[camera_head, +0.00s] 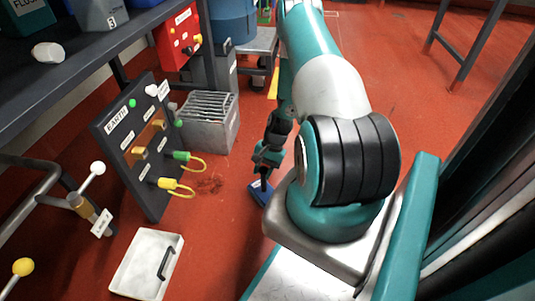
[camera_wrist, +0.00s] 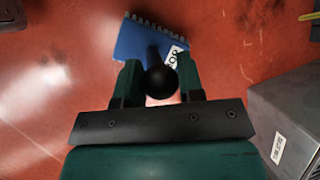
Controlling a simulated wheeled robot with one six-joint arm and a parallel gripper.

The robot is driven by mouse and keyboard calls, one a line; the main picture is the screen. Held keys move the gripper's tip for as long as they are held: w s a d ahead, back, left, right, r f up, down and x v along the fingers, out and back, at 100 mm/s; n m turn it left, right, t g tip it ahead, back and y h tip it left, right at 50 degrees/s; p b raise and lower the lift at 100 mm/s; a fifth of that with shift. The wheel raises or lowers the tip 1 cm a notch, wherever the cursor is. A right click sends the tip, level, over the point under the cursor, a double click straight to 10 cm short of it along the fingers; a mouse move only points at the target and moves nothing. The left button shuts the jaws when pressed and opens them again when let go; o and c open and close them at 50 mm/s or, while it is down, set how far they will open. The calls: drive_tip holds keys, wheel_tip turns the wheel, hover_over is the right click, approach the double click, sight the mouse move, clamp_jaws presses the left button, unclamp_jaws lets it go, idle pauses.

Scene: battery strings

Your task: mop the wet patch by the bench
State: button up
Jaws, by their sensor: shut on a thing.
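My gripper (camera_head: 265,162) reaches down to the floor. Its jaws are shut on the handle of a blue mop (camera_head: 259,193), left of my arm in the head view. In the wrist view, the black round handle top (camera_wrist: 161,82) sits between the fingers. The wide blue mop head (camera_wrist: 137,41), with a fringed edge and a white label, lies at or just above the red floor; contact cannot be told. A darker, mottled patch (camera_head: 209,184) shows on the floor left of the mop, in front of the EARTH board. The bench (camera_head: 62,75) is at upper left.
The EARTH board (camera_head: 112,135) with yellow and green cable loops stands left of the patch. A grey metal box (camera_head: 222,135) is behind it; a grey box (camera_wrist: 290,125) is at right in the wrist view. A white tray (camera_head: 133,262) lies at front left.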

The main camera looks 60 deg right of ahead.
drive_tip(key=shift+w+a+r+p, duration=0.1)
drive_tip(key=shift+a+r+p, duration=0.05)
drive_tip(key=shift+r+p, duration=3.15)
drive_tip(key=shift+r+b, duration=0.45)
